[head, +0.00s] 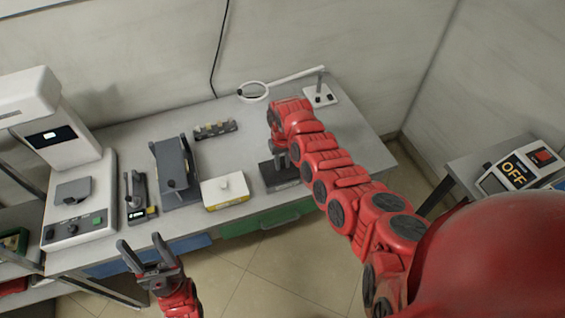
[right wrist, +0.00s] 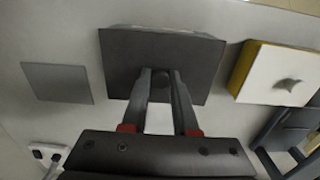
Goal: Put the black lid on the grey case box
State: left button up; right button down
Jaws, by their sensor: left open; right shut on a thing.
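The black lid (right wrist: 125,75) is a dark square plate in the right wrist view. My right gripper (right wrist: 161,76) is shut on its small knob. A thin lighter edge of the box shows behind the lid in the right wrist view (right wrist: 150,27). The lid lies over the box; whether it is fully seated I cannot tell. My left gripper (head: 141,241) is open and empty in front of the table.
A white-topped yellow box (head: 226,191) stands close to the left of the case. Further left are a dark stand (head: 176,172), a small device (head: 136,196) and a white machine (head: 80,200). A magnifier lamp (head: 254,92) stands behind. A flat grey square (right wrist: 57,82) lies beside the case.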

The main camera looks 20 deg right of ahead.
aim_at(282, 164)
jog(key=shift+f+b, duration=0.65)
jog(key=shift+f, duration=0.1)
jog(key=c, duration=0.6)
grip_release()
notch_tip(282, 164, up, 7)
jog(key=b, duration=0.2)
jog(key=shift+w+r+b, duration=0.15)
jog(key=shift+b, duration=0.15)
notch_tip(282, 164, up, 10)
jog(key=p, duration=0.1)
